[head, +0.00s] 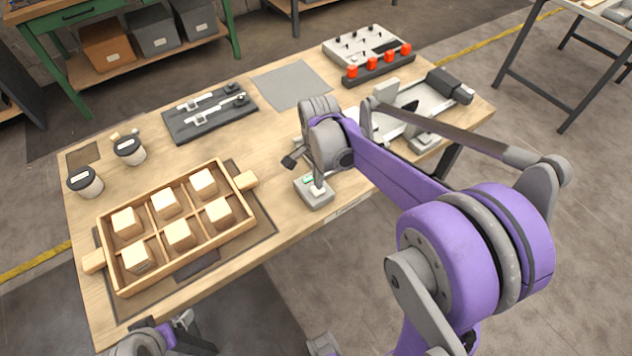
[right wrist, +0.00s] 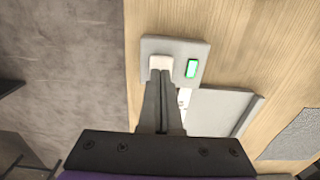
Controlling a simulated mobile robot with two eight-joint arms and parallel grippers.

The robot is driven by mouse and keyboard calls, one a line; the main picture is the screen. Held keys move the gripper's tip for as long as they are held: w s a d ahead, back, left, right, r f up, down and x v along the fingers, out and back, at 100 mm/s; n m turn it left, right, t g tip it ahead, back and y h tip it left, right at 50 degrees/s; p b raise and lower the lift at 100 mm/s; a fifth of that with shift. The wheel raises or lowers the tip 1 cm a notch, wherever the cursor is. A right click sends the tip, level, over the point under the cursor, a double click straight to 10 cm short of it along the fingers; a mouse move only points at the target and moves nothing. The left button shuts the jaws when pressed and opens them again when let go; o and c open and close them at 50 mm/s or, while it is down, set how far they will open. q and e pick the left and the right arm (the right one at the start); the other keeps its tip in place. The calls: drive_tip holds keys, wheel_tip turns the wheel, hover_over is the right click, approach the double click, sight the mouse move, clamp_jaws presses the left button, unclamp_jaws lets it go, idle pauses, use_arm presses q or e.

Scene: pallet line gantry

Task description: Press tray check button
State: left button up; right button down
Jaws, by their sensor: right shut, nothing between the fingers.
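The button box (head: 314,196) is a small grey box near the table's front edge. It has a pale button and a lit green indicator (right wrist: 192,68). My right gripper (head: 318,187) is shut and empty, pointing down onto the box. In the right wrist view its fingertips (right wrist: 160,72) meet the edge of the pale button (right wrist: 160,62) and partly cover it; I cannot tell how far it is pressed. The wooden tray (head: 189,253) lies at the left with a block in each compartment. My left gripper (head: 190,334) is at the bottom left, its jaw opening unclear.
A grey fixture (head: 425,105) stands right of the box, partly behind my right arm. A control panel with red knobs (head: 378,66) is at the back. Two lidded cups (head: 130,151) and a dark tool board (head: 210,112) lie behind the tray.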

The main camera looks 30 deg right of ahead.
drive_tip(key=r, duration=0.5)
drive_tip(key=shift+a, duration=0.4)
wheel_tip(320, 180, up, 6)
hover_over(316, 190)
use_arm(q)
drive_tip(key=shift+w+a+r, duration=0.1)
drive_tip(key=shift+a+r, duration=0.15)
drive_tip(key=shift+r, duration=0.55)
use_arm(e)
drive_tip(key=shift+d+r, duration=0.15)
drive_tip(key=shift+d, duration=0.05)
use_arm(q)
drive_tip(key=shift+w+r+p, duration=0.15)
drive_tip(key=shift+r+p, duration=0.35)
drive_tip(key=shift+p, duration=0.05)
use_arm(e)
drive_tip(key=s+a+f+n+t, duration=0.2)
drive_tip(key=s+a+f+n, duration=0.1)
drive_tip(key=s+n, duration=0.5)
drive_tip(key=s+a+f+n+t, duration=0.3)
drive_tip(key=s+a+f+n, duration=0.1)
drive_tip(key=s+n, duration=0.4)
drive_tip(key=shift+a+f+n, duration=0.2)
drive_tip(key=shift+a+n, duration=0.3)
drive_tip(key=shift+a, duration=0.15)
